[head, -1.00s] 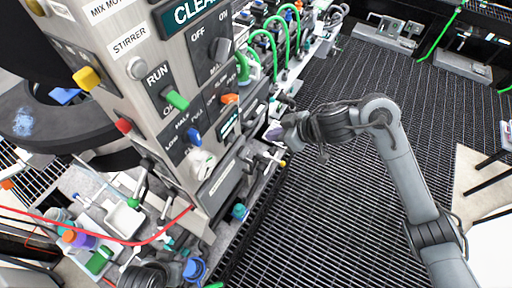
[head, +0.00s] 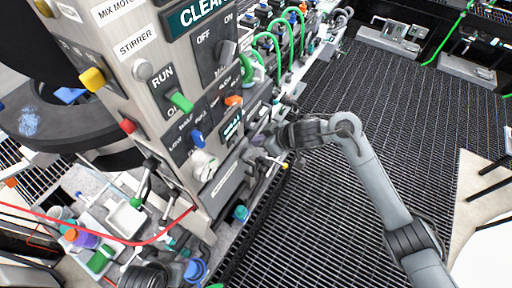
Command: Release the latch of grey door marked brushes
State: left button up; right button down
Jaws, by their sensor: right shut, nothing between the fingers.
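A grey door (head: 226,187) with a pale label sits low on the side of the steel control cabinet; the label is too small to read, so I cannot confirm it says brushes. My right gripper (head: 260,148) is shut and empty, just right of this door at the cabinet's edge. I cannot tell whether its tips touch anything, and the latch is too small or hidden to make out.
The cabinet carries a green switch (head: 181,102), a blue lever (head: 197,138), a white knob (head: 204,164) and an orange switch (head: 234,100). Green hoses (head: 268,44) stand behind. A red cable (head: 150,240) crosses at lower left. The dark grated floor (head: 320,220) is clear.

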aim_at(248, 150)
jog(key=shift+w+a+f, duration=0.1)
jog(key=shift+a+f, duration=0.1)
jog(key=shift+f, duration=0.7)
jog(key=shift+w+a+f, duration=0.15)
jog(key=shift+f, duration=0.75)
jog(key=shift+w+a+f, duration=0.1)
jog(key=shift+a+f, duration=0.1)
jog(key=shift+f, duration=0.7)
jog(key=shift+w+d+g+p, duration=0.1)
jog(key=shift+g+p, duration=0.2)
jog(key=shift+p, duration=0.35)
